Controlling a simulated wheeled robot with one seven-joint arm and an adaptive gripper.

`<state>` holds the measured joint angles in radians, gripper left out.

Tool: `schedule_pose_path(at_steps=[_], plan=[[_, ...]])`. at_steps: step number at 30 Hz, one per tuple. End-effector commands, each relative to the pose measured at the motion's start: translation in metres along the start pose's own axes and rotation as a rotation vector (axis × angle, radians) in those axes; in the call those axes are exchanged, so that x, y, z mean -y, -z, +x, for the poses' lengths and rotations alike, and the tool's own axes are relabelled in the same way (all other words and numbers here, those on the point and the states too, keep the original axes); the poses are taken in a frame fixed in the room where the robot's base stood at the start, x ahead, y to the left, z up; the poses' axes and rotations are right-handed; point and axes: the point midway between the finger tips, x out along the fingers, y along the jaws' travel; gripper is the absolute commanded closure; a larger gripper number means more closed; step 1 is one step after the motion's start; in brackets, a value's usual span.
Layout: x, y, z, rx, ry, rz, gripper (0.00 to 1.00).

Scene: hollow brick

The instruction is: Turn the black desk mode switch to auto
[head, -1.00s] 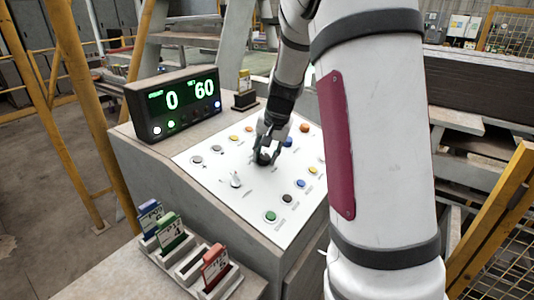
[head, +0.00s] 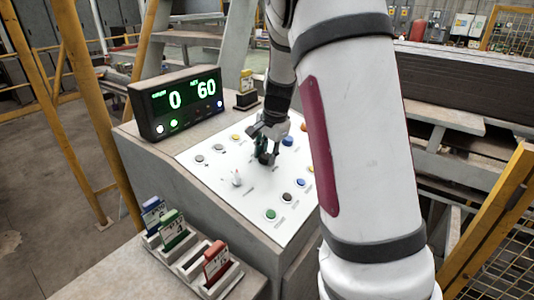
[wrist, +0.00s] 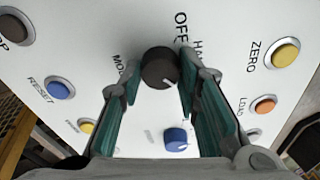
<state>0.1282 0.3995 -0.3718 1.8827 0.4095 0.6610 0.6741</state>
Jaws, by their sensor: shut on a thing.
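The black mode switch (wrist: 158,68) is a round knob on the white desk panel, in the upper middle of the wrist view. A light pointer line on it points to the lower right in that view. The labels OFF, HAND and part of MODE show beside it; I cannot see the word AUTO. My gripper (wrist: 158,72) has one green-padded finger on each side of the knob and is shut on it.
A blue knob (wrist: 176,139) is close by between the fingers' bases in the wrist view. A display (head: 177,101) reads 0 and 60. A card rack (head: 193,258) stands in front.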

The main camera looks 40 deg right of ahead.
Motion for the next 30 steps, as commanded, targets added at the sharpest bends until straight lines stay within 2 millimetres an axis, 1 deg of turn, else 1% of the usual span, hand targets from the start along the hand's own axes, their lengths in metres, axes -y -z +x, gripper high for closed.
schedule_pose_path(at_steps=[10, 11, 12, 13, 23, 26, 30], plan=[[0.001, 0.001, 0.0, -0.001, 0.002, 0.004, 0.98], [0.001, 0.001, 0.0, -0.001, 0.002, 0.004, 0.63], [0.001, 0.001, 0.0, -0.001, 0.002, 0.003, 0.54], [0.001, 0.001, 0.0, -0.001, 0.002, 0.003, 0.5], [0.0, 0.0, -0.002, -0.001, 0.001, 0.002, 0.5], [0.001, 0.0, -0.01, -0.001, 0.003, 0.001, 0.5], [0.001, 0.0, -0.032, -0.002, 0.005, 0.001, 0.5]])
